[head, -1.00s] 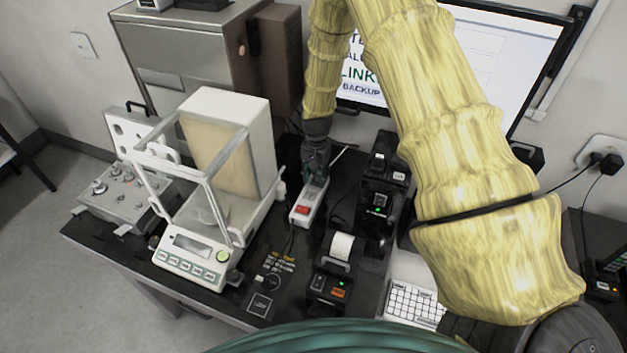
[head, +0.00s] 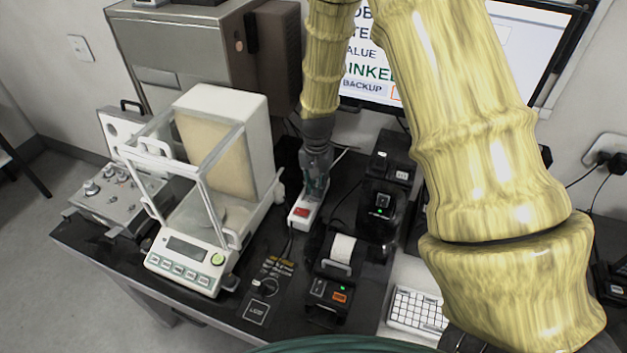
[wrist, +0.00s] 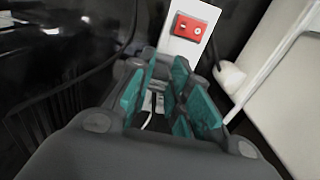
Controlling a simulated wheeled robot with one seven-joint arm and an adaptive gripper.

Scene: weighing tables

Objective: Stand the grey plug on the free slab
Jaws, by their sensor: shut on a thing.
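My gripper (head: 315,182) is at the far end of the white power strip (head: 303,214), low at the back of the dark table. In the wrist view its teal fingers (wrist: 168,98) are closed around a small grey thing with a pale cord, which I take to be the grey plug (wrist: 153,102). The plug is mostly hidden by the fingers, and I cannot tell whether it still touches the strip. The strip's red switch (wrist: 188,27) shows just beyond the fingertips. I cannot pick out the free slab for certain.
A glass-sided balance (head: 187,262) stands left of the strip. A label printer (head: 331,290) and a black device (head: 382,205) stand to the right. A keyboard (head: 418,309) lies at the front right. A monitor (head: 470,60) is behind my arm. A grey-white block (wrist: 290,95) is close right in the wrist view.

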